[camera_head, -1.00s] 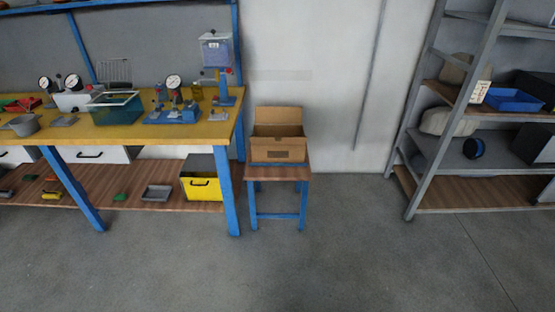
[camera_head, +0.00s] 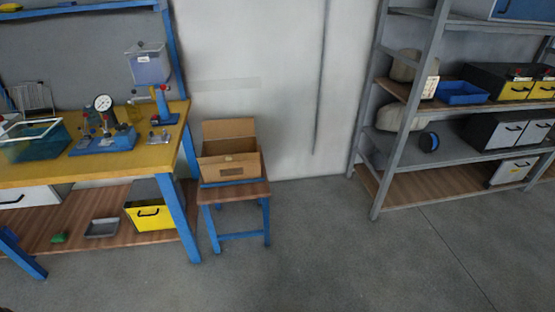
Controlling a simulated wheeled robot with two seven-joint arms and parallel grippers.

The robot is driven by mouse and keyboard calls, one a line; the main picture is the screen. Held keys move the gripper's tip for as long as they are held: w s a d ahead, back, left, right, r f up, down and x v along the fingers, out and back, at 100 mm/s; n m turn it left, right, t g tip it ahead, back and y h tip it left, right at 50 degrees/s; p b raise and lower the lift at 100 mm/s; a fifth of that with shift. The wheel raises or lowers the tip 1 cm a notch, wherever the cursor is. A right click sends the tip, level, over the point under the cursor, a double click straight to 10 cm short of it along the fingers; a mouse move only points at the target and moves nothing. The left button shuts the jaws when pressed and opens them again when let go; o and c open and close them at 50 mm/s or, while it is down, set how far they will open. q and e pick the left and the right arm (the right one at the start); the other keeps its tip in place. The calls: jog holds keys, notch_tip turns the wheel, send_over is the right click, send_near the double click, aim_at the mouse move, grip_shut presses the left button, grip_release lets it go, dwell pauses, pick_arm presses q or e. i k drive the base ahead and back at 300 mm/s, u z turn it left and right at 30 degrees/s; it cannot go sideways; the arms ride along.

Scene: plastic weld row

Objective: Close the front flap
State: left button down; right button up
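A brown cardboard box (camera_head: 230,167) stands open on a small stool (camera_head: 235,193) with a wooden top and blue legs. Its back flap (camera_head: 229,130) stands up behind the opening. The front wall faces me and has a darker rectangular mark; I cannot clearly tell the front flap from that wall at this size. The inside of the box is partly visible and dark. Neither of my grippers shows in the head view.
A yellow-topped workbench (camera_head: 158,158) with blue legs stands close to the stool's left, holding gauges and fixtures. A yellow bin (camera_head: 150,215) sits on its lower shelf. A grey rack (camera_head: 404,120) stands at the right. The floor (camera_head: 320,255) in front is clear.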

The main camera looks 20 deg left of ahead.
aim_at(230, 158)
jog(key=z, duration=0.25)
jog(key=i, duration=1.2)
jog(key=u, duration=0.5)
